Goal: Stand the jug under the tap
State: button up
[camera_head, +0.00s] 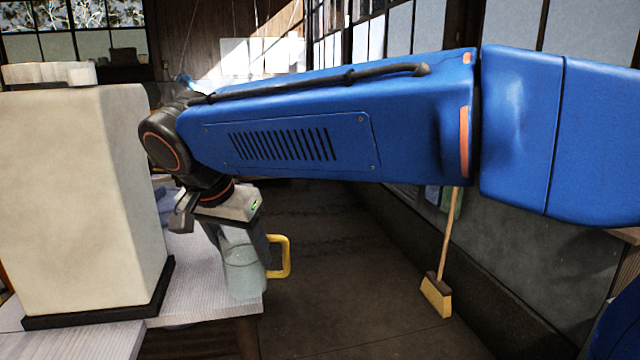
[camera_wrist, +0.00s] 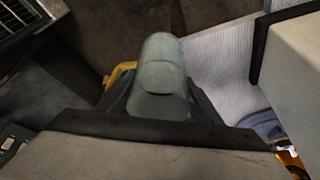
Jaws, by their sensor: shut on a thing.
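The jug (camera_head: 243,272) is pale, see-through and grey-green, with a yellow handle (camera_head: 282,257) on its right. In the head view it looks about upright at the right end of the pale table. My gripper (camera_head: 238,228) is shut on the jug, hiding its upper part. The wrist view also shows the jug (camera_wrist: 160,75) between my fingers, its handle (camera_wrist: 119,73) to the left. I cannot tell whether its base touches the table. I cannot make out a tap; my arm hides much of the middle.
A big cream block (camera_head: 75,200) on a black base stands on the table (camera_head: 205,262), left of the jug. Blue cloth (camera_wrist: 262,124) lies near it. A broom (camera_head: 437,295) leans by the right wall. The dark floor (camera_head: 340,300) right of the table is clear.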

jog(key=w+d+f, duration=1.8)
jog(key=d+f, duration=0.1)
jog(key=d, duration=0.2)
jog(key=w+d+f, duration=1.8)
jog(key=d+f, duration=0.1)
jog(key=d, duration=0.3)
jog(key=shift+w+d+f, duration=0.15)
jog(key=shift+w+f, duration=0.25)
